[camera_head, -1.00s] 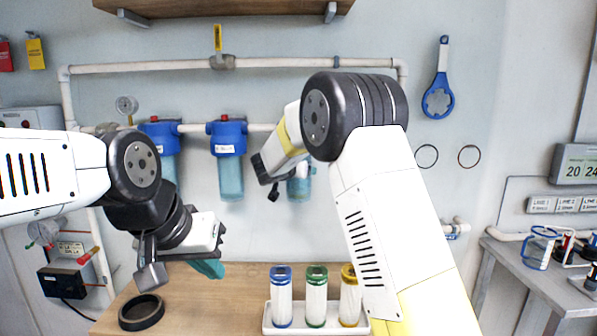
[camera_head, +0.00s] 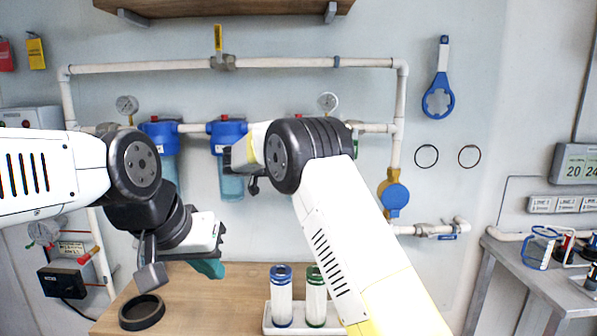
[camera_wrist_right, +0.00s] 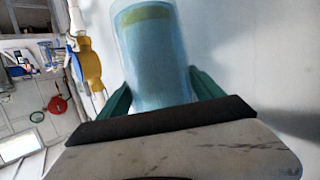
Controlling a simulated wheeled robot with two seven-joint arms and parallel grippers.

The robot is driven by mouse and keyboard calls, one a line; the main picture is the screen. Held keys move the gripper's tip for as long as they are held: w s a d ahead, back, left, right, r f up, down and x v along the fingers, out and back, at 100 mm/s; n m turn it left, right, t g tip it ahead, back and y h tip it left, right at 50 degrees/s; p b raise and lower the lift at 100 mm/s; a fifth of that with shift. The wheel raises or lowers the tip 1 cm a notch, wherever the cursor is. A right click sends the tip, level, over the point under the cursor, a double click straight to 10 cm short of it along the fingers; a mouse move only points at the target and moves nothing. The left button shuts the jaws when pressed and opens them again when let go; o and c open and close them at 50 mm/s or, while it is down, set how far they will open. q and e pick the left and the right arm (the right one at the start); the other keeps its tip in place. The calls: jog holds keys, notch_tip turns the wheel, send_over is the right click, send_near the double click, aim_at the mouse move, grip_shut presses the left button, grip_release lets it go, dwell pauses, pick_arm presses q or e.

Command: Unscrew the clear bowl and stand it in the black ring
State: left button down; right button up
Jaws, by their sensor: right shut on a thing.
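The right gripper (camera_wrist_right: 160,95) shows in the right wrist view with its green fingers shut on either side of a clear, blue-tinted bowl (camera_wrist_right: 155,55). In the head view the right hand is in front of the pipe wall near the second blue-capped filter housing (camera_head: 228,133); its fingertips are hidden. Whether the held bowl is still joined to a cap cannot be told. The black ring (camera_head: 142,325) lies flat on the wooden bench at lower left. The left gripper (camera_head: 208,268) hangs above the bench, right of the ring; its finger gap is not clear.
Another blue-capped housing (camera_head: 160,135) hangs to the left. A white tray (camera_head: 295,331) with upright cartridges stands at the bench front, partly behind my right arm. A blue wrench (camera_head: 438,95) hangs on the wall. The bench (camera_head: 215,300) is clear between ring and tray.

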jog(key=shift+r+m+g+h, duration=0.1)
jog(key=shift+m+g+h, duration=0.7)
jog(key=shift+m, duration=0.1)
jog(key=o, duration=2)
jog(key=shift+d+n+t+y, duration=0.15)
jog(key=shift+n+t+y, duration=0.55)
jog(key=shift+n+t, duration=0.1)
jog(key=shift+n+t+y, duration=0.8)
jog(key=shift+n+y, duration=0.2)
